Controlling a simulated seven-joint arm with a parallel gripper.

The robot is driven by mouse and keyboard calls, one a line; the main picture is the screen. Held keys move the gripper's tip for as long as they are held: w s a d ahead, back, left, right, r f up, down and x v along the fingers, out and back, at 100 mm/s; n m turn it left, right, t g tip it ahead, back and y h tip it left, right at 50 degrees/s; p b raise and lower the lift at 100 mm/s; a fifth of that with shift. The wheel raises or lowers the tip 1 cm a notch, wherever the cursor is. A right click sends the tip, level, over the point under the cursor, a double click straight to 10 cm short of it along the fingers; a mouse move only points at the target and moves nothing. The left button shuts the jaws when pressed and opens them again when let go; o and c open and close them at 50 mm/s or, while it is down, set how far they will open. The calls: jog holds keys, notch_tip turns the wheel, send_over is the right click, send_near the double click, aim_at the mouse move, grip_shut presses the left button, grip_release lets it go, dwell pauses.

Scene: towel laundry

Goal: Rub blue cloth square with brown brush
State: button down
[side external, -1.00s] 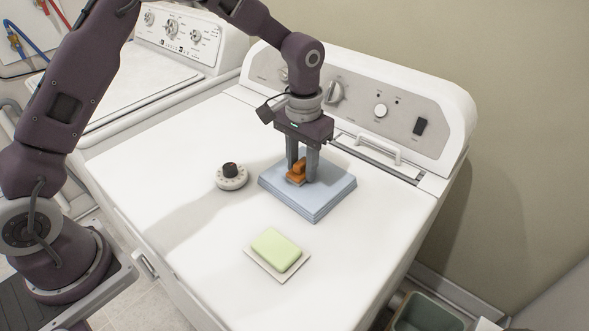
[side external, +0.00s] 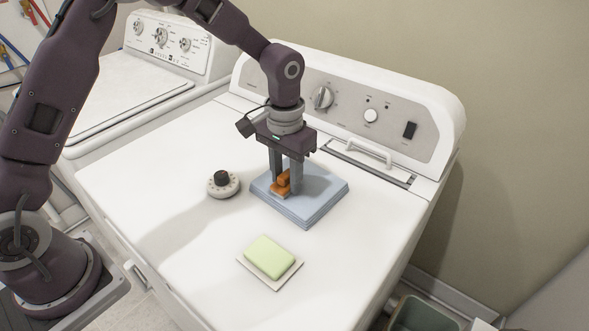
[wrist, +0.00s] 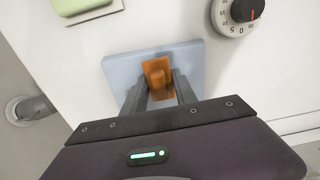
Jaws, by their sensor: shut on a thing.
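The blue cloth square (side external: 318,190) lies flat as a folded stack on the white machine top; it also shows in the wrist view (wrist: 120,70). My gripper (side external: 284,182) points down over its left part, shut on the handle of the brown brush (side external: 280,190). The orange-brown brush also shows in the wrist view (wrist: 157,70), between my fingers (wrist: 160,92). Its base appears to rest on the cloth near the left edge. My fingers hide part of the brush, and its underside is hidden.
A white dial timer (side external: 222,185) with a black knob stands just left of the cloth. A green soap bar (side external: 269,254) lies on a pale dish (side external: 280,284) in front. The control panel (side external: 350,108) rises behind. The machine top is clear on the right.

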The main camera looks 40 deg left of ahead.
jog(key=shift+s+a, duration=0.1)
jog(key=shift+s, duration=0.75)
jog(key=shift+s+r, duration=0.15)
jog(key=shift+r, duration=4.05)
